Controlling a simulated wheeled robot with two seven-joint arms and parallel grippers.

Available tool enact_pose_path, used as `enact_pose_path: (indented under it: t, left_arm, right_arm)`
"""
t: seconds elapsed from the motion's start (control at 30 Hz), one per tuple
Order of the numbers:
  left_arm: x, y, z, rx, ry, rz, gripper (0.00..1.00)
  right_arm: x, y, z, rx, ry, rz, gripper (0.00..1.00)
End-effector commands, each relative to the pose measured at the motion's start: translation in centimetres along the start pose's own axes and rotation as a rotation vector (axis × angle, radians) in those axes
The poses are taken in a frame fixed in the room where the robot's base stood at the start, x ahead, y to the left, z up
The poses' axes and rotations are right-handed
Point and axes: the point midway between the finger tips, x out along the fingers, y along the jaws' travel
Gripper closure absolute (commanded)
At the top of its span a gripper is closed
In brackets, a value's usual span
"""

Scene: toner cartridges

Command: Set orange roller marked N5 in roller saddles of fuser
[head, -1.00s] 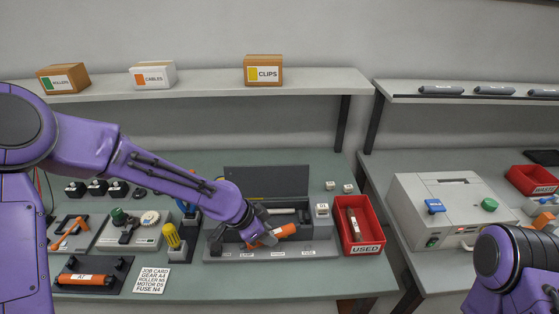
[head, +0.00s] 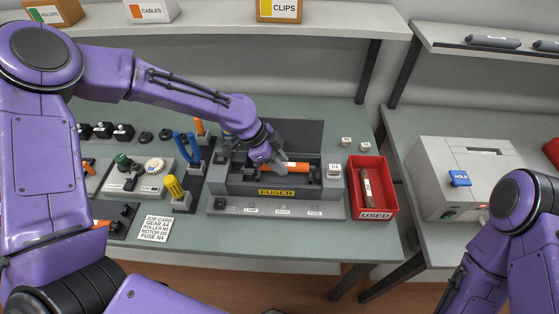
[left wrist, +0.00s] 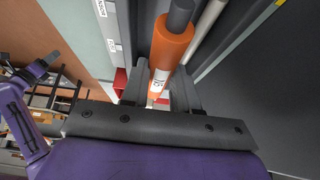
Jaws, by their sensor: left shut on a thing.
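The fuser (head: 230,190) is a dark grey open box on the middle of the bench, with a yellow FUSER label and its lid up behind. The orange roller (head: 299,167) lies about level along the fuser's opening. In the left wrist view the roller (left wrist: 172,45) has a grey shaft end and a white tag, too small to read surely. My left gripper (head: 275,158) is shut on the roller from above. The gripper hides part of the roller, and I cannot tell whether its ends rest in the saddles. My right gripper is out of view; only its arm shows.
A red USED bin (head: 389,205) holding a dark roller stands right of the fuser. The tool holder with pliers (head: 187,147) and a yellow-handled tool (head: 175,187) stand to the left. A job card (head: 157,228) lies at the front.

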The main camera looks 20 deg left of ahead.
Motion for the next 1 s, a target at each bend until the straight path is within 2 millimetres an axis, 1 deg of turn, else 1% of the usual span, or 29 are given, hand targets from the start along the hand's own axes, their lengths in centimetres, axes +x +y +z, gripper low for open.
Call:
enact_pose_path:
  t: [0.03,0.13,1.0]
  left_arm:
    - [1.04,-0.08,0.56,-0.001,-0.001,0.001,1.00]
    - [1.53,-0.17,0.80,-0.001,-0.001,0.002,1.00]
    - [1.37,-0.62,0.86,-0.002,-0.001,0.001,1.00]
  right_arm:
    - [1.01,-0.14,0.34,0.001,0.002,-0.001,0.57]
    - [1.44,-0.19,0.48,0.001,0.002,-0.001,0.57]
    - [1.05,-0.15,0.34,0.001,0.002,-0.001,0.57]
